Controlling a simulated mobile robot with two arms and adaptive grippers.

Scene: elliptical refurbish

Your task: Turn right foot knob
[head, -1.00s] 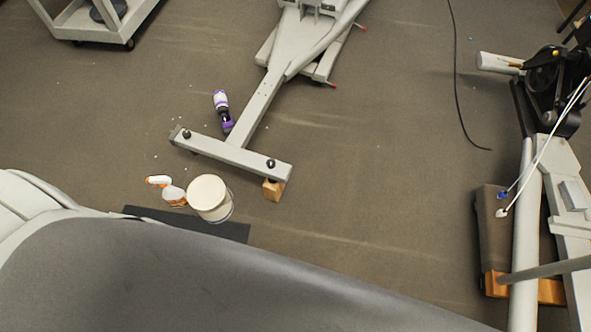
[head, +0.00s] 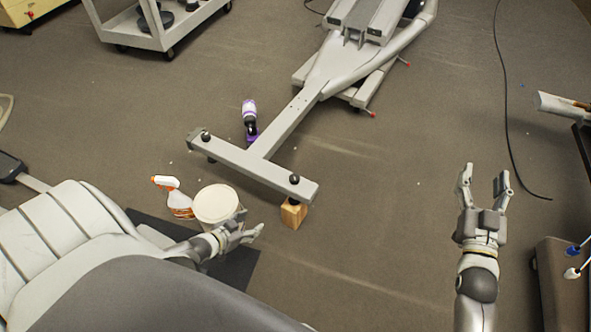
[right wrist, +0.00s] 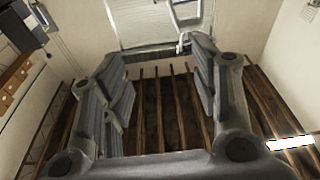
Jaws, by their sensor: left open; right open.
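The elliptical's grey crossbar foot (head: 240,165) lies across the floor in the middle of the head view. The right foot knob (head: 294,179) is a small black knob on top of its right end. Another black knob (head: 206,135) sits on its left end. A wooden block (head: 293,213) is by the right end, under or just in front of it. My left gripper (head: 256,229) is open and empty, in front of the bucket and below-left of the block. My right gripper (head: 484,178) is open and empty, well to the right of the foot. The right wrist view shows its parted fingers, with no knob.
A white bucket (head: 217,203) and an orange-white spray bottle (head: 174,196) stand on a dark mat (head: 238,268). A purple-white tool (head: 250,119) lies behind the crossbar. A black cable (head: 506,110) runs along the right. Floor between foot and right gripper is clear.

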